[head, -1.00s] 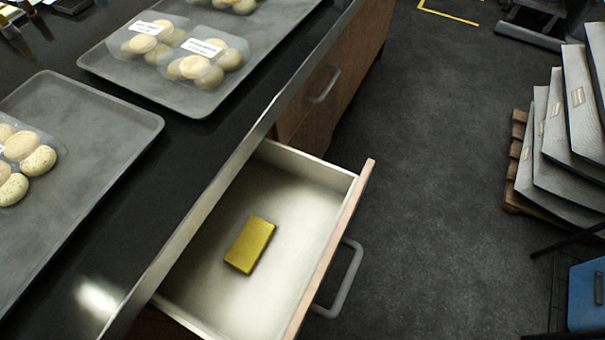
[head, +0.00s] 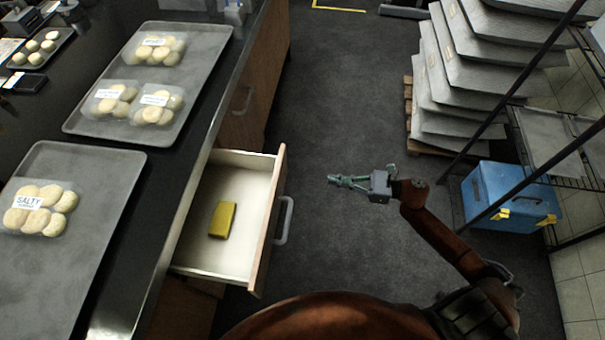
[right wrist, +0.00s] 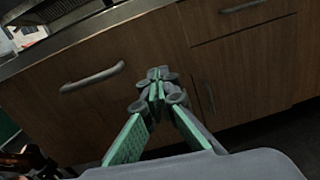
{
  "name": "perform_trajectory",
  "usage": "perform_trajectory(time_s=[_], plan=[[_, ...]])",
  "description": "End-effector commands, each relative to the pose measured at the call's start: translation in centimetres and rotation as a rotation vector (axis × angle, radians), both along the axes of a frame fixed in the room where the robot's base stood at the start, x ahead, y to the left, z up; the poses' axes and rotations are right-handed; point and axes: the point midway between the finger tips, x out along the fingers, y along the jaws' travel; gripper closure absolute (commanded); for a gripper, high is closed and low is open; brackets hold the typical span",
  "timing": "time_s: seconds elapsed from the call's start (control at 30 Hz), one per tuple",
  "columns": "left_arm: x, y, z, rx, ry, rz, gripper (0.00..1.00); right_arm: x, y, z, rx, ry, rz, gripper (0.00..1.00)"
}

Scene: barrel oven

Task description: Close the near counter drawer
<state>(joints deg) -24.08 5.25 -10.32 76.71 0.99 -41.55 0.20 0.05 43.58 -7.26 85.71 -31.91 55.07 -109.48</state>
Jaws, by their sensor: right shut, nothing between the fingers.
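The near counter drawer (head: 235,210) stands pulled out from the counter in the head view. It has a light interior, a wooden front and a grey bar handle (head: 284,220). A yellow block (head: 222,220) lies inside it. My right gripper (head: 332,180) is to the right of the drawer handle, apart from it, over the dark floor. Its fingers are shut and empty, pointing left toward the counter. In the right wrist view the shut fingertips (right wrist: 157,78) show in front of wooden cabinet fronts. My left gripper is not in view.
The black countertop holds grey trays (head: 85,250) with packed round buns. A farther closed drawer handle (head: 242,100) is on the counter side. A blue box (head: 510,196), a dark rack and stacked grey sheets (head: 455,80) stand at right. The floor between is clear.

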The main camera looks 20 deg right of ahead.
Motion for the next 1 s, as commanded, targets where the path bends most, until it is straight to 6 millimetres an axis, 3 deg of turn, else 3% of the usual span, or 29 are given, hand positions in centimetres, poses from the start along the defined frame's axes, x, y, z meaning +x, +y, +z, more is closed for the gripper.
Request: perform_trajectory(time_s=[0.03, 0.17, 0.7, 1.0], plan=[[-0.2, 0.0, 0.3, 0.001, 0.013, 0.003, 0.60, 0.2, -0.1, 1.0, -0.031, -0.038, 0.011, 1.00], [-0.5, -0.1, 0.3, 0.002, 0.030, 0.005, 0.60, 0.7, 0.4, 1.2, -0.058, -0.072, 0.023, 1.00], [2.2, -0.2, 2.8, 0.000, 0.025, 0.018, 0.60, 6.3, 8.8, 1.0, -0.055, -0.069, 0.023, 1.00], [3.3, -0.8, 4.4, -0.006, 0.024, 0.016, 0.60, 8.0, 11.2, 1.0, -0.055, -0.067, 0.020, 1.00]])
